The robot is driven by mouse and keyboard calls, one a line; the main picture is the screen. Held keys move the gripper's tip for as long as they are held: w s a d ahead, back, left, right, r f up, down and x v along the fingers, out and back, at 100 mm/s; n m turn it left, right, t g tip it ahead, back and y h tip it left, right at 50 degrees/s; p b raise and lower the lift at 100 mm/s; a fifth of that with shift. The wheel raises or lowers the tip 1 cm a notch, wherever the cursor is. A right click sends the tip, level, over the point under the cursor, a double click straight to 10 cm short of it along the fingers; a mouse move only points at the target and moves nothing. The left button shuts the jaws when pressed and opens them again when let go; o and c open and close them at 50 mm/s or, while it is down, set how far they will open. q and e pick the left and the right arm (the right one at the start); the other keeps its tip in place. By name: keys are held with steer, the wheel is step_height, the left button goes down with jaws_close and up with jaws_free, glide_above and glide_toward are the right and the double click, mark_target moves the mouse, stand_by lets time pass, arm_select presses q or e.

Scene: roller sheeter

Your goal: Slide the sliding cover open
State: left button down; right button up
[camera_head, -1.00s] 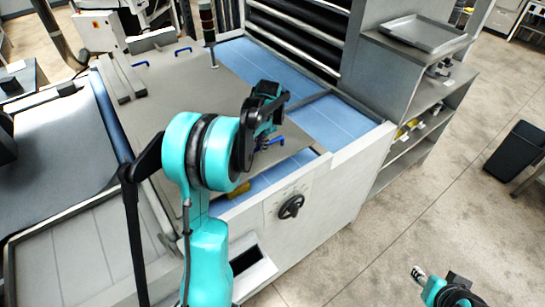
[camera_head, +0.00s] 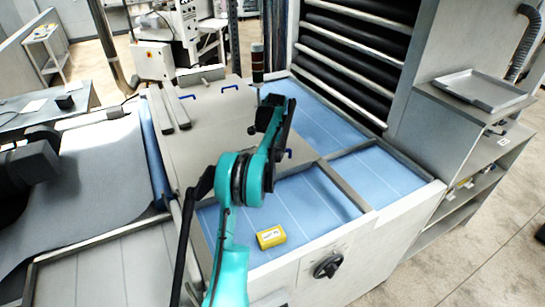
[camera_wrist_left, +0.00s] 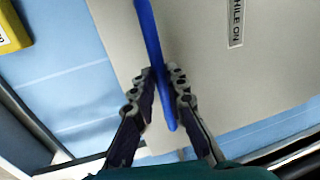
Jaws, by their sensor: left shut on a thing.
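The sliding cover (camera_head: 212,125) is a flat beige-grey plate lying over the blue bed (camera_head: 322,195) of the machine. It covers the back left part, and a wide front and right part of the bed is bare. My left gripper (camera_head: 274,125) is at the cover's near right part. In the left wrist view, its fingers (camera_wrist_left: 161,82) are shut on a blue bar handle (camera_wrist_left: 147,28) on the cover (camera_wrist_left: 205,65). In the head view the arm hides most of this handle. My right gripper is not in view.
A yellow box (camera_head: 271,237) lies on the bare bed near the front. A black knob (camera_head: 327,266) is on the front panel. Dark rollers (camera_head: 352,64) stand behind the bed. Two more blue handles are on the cover's far part. A shelf with a grey tray (camera_head: 480,91) stands right.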

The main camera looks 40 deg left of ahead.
arm_select(q)
steer(key=shift+a, duration=0.1)
stand_by(0.3)
steer(key=c, duration=1.5)
jaws_free()
steer(key=shift+c, duration=0.2)
steer(key=shift+r, duration=0.1)
step_height(320, 180, up, 12)
steer(key=d, duration=0.2)
steer(key=shift+s+f, duration=0.2)
steer(key=shift+s, duration=0.2)
steer(key=shift+d, duration=0.1)
